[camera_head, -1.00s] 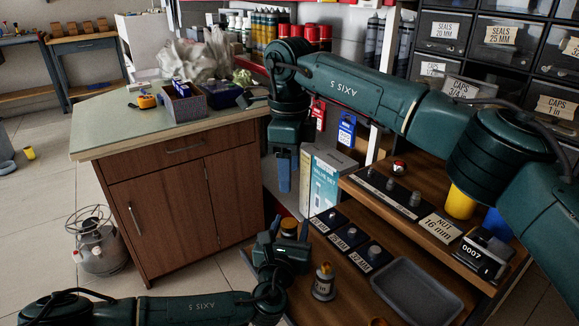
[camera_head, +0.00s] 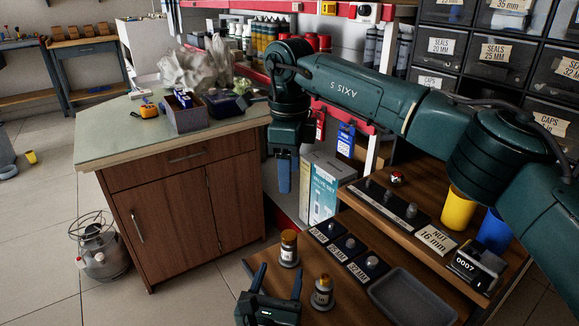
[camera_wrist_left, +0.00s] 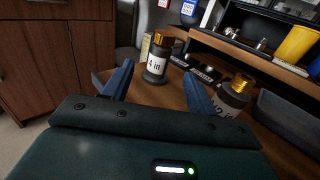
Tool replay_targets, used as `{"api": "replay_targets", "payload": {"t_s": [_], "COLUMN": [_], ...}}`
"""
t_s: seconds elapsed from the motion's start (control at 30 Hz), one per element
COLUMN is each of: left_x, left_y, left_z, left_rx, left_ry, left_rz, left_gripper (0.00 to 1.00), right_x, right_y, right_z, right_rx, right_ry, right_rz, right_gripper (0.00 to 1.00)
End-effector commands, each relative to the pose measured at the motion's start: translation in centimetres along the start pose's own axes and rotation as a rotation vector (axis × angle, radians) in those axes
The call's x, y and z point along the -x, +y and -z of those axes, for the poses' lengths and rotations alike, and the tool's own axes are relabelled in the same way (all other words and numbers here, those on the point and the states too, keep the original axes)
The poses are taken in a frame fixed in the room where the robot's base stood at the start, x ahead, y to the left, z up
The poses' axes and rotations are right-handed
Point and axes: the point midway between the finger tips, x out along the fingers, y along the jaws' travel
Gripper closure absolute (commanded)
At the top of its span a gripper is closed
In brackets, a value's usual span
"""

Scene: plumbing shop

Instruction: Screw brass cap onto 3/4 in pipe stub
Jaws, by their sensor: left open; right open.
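Two dark stubs with pale labels and brass-coloured tops stand upright on the wooden bench. The farther stub (camera_head: 288,259) shows in the left wrist view (camera_wrist_left: 154,72), its label ending in "4 in". The nearer stub (camera_head: 322,299) is at the right in the left wrist view (camera_wrist_left: 230,99); its label is not clearly readable. I cannot tell whether either brass top is a separate cap. My left gripper (camera_head: 278,273) is open and empty, before the farther stub, which appears between its fingertips. My right gripper (camera_head: 284,176) hangs pointing down, open and empty, above and behind the stubs.
A grey tray (camera_head: 377,301) lies right of the stubs. Labelled dark plates (camera_head: 349,246) with small fittings lie behind. A raised shelf holds a yellow cup (camera_head: 457,206), a blue cup (camera_head: 494,231) and a "0007" counter (camera_head: 473,269). A wooden cabinet (camera_head: 175,215) stands at left.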

Motion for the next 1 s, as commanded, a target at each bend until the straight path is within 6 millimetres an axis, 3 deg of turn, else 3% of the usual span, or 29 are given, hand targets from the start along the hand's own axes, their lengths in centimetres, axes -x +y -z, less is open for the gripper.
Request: {"api": "replay_targets", "payload": {"t_s": [0.2, 0.63, 0.77, 1.0], "left_x": [2.0, 2.1, 2.1, 2.1], "left_y": [0.0, 0.0, 0.0, 0.0], "left_z": [0.0, -0.5, -2.9, -11.3], "left_rx": [0.000, 0.000, 0.000, 0.001], "left_ry": [0.001, 0.000, -0.001, 0.000], "left_rz": [-0.001, 0.000, 0.000, 0.000], "left_gripper": [0.43, 0.43, 0.43, 0.43], "right_x": [0.5, 1.0, 3.5, 11.9], "right_y": [0.0, 0.0, 0.0, -0.1], "right_z": [0.0, 0.0, 0.0, 0.0], "right_rx": [0.000, 0.000, 0.000, 0.000], "right_ry": [0.000, 0.000, 0.000, 0.000], "right_rz": [0.000, 0.000, 0.001, 0.001], "right_gripper": [0.43, 0.43, 0.43, 0.43]}}
